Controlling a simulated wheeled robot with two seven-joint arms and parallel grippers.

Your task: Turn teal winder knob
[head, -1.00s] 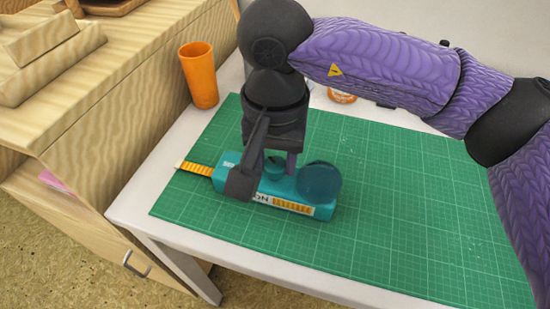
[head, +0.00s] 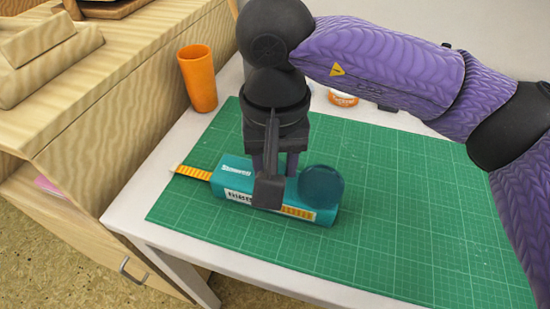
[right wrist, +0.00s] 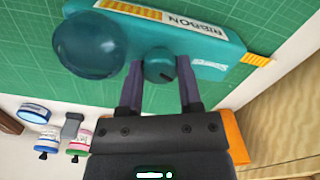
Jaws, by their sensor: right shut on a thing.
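The teal winder (head: 232,168) lies on a green cutting mat (head: 420,220). It has a label reading RIBBON, a round translucent teal dome (head: 321,186) at one end and a yellow striped ribbon (head: 194,172) coming out of the other. Its small round teal knob (right wrist: 159,66) shows in the right wrist view, with a dark mark on its top. My right gripper (right wrist: 160,80) points down with its two fingers shut on either side of the knob. In the head view the gripper hides the knob. My left gripper is not in view.
An orange cup (head: 198,78) stands on the white table behind the mat's left corner. Small bottles (right wrist: 78,143) stand beyond the mat. A wooden cabinet (head: 120,100) is at the left. The mat's right side is clear.

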